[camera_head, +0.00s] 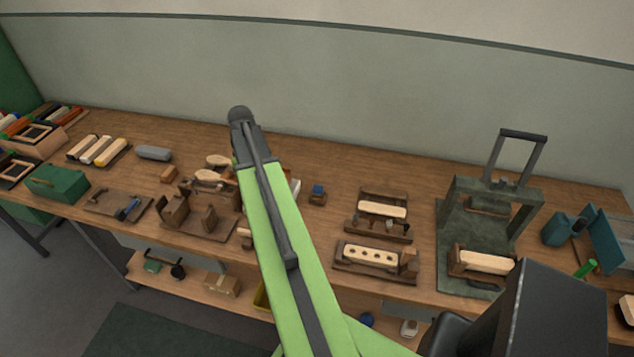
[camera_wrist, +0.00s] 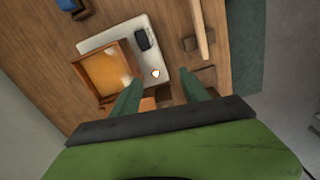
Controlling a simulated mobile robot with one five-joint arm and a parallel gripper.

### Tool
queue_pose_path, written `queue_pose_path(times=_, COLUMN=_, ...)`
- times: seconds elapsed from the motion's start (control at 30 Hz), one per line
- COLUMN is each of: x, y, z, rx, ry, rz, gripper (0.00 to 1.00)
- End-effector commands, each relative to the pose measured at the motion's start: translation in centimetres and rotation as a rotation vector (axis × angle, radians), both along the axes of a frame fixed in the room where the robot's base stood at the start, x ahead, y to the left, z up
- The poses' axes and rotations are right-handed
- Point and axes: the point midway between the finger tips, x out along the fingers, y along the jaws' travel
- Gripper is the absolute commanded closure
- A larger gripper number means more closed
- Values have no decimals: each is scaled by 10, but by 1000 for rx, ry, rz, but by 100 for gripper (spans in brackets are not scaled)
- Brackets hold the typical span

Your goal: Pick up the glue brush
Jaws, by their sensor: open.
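In the wrist view, my gripper (camera_wrist: 161,81) is open, with its two teal fingers apart and nothing held between them. Beyond the fingertips is a pale plate (camera_wrist: 98,42) on the bench. It bears a wooden-rimmed tray (camera_wrist: 108,70) with an orange, glossy inside, a small dark block (camera_wrist: 145,39) and a small white-tipped thing (camera_wrist: 155,73). I cannot tell for sure which of these, if any, is the glue brush. In the head view, my arm hides the gripper and most of this spot; only a sliver of a pale thing (camera_head: 295,188) shows beside the arm.
Wooden jigs with pale brush blocks (camera_head: 382,209) and a dark press (camera_head: 490,205) stand further right. Wooden fixtures (camera_head: 200,218) and a green box (camera_head: 57,181) stand left. Bare bench lies toward the wall.

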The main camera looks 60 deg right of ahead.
Motion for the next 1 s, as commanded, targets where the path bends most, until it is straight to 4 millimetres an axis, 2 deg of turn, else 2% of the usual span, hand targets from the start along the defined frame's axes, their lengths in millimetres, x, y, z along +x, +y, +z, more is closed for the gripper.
queue_pose_path(times=0.03, x=-21, y=-54, z=23, rx=1, ry=0, rz=5, gripper=47)
queue_pose_path(times=0.1, x=-56, y=-108, z=33, rx=1, ry=0, rz=36, gripper=47)
queue_pose_path(times=0.2, x=-98, y=-160, z=43, rx=1, ry=0, rz=74, gripper=47)
queue_pose_path(times=0.3, x=-123, y=-186, z=47, rx=1, ry=0, rz=97, gripper=47)
queue_pose_path(times=0.4, x=-133, y=-195, z=47, rx=0, ry=0, rz=107, gripper=47)
queue_pose_path(times=0.57, x=-133, y=-194, z=39, rx=0, ry=0, rz=110, gripper=47)
queue_pose_path(times=0.67, x=-132, y=-193, z=25, rx=0, ry=0, rz=110, gripper=47)
queue_pose_path(times=1.0, x=-132, y=-192, z=-48, rx=0, ry=0, rz=110, gripper=47)
